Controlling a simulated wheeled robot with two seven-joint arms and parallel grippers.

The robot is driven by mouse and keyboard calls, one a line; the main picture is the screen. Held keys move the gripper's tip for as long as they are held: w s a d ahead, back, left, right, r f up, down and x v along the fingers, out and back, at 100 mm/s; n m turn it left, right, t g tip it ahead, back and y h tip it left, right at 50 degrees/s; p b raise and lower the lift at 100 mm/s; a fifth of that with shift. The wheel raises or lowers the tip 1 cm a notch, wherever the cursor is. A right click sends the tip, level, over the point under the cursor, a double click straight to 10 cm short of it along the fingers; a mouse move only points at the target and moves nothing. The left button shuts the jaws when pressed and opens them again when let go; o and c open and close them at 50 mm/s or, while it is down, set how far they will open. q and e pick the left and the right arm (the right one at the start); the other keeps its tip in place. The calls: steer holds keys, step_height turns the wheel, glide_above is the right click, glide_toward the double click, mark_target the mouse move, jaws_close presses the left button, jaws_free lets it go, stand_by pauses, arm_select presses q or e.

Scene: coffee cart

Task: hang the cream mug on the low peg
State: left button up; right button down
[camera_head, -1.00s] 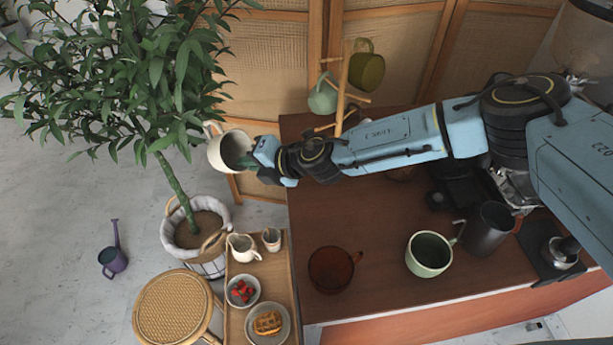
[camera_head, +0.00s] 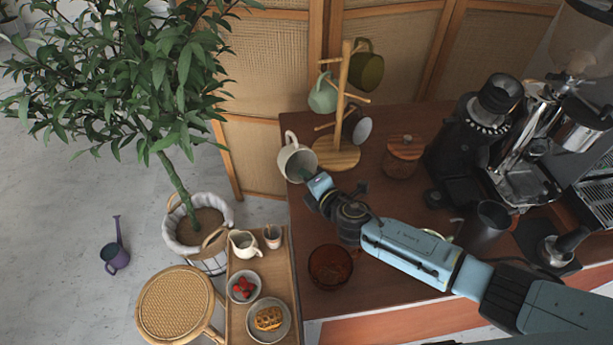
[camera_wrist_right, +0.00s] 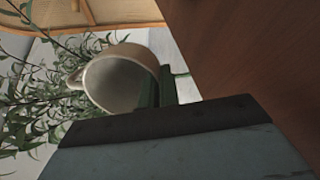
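The cream mug (camera_head: 291,158) is at the left end of the counter by the mug tree (camera_head: 344,95). My right gripper (camera_head: 313,181) is shut on its rim; the mug is tilted with its opening toward my gripper and its handle pointing up and away. In the right wrist view, the dark fingers (camera_wrist_right: 157,93) grip the wall of the cream mug (camera_wrist_right: 120,80), whose handle points left. The low peg (camera_head: 325,126) sticks out left from the tree's post, a little right of the mug and apart from it. My left gripper is out of view.
A green mug (camera_head: 322,97) and an olive mug (camera_head: 366,70) hang on higher pegs. A wooden-lidded canister (camera_head: 404,155) stands right of the tree. An amber glass cup (camera_head: 330,268) is near the counter's front left. The plant (camera_head: 150,90) is at left.

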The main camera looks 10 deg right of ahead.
steer(key=shift+w+d+f+b, duration=0.15)
steer(key=shift+w+d+b, duration=0.2)
steer(key=shift+w+d, duration=0.35)
steer(key=shift+w+d+f+b, duration=0.1)
steer(key=shift+w+d+b, duration=0.25)
steer(key=shift+d, duration=0.55)
steer(key=shift+w+d+f+b, duration=0.15)
steer(key=shift+w+d+b, duration=0.15)
steer(key=shift+w+d, duration=0.4)
steer(key=shift+w+d+f+b, duration=0.15)
steer(key=shift+w+d+b, duration=0.2)
steer(key=shift+d, duration=0.25)
steer(key=shift+w+d+f+b, duration=0.2)
steer(key=shift+w+d+b, duration=0.15)
steer(key=shift+d, duration=0.2)
steer(key=shift+w+d+f+b, duration=0.15)
steer(key=shift+w+d+b, duration=0.2)
steer(key=shift+d, duration=0.25)
steer(key=shift+s+f, duration=0.15)
steer(key=shift+s, duration=0.1)
steer(key=c, duration=1.6)
jaws_free()
steer(key=shift+o, duration=0.2)
steer(key=shift+s+f, duration=0.1)
steer(key=p+v, duration=0.1)
steer(key=v, duration=1.2)
steer(key=shift+s+r, duration=0.1)
steer(key=shift+r, duration=0.1)
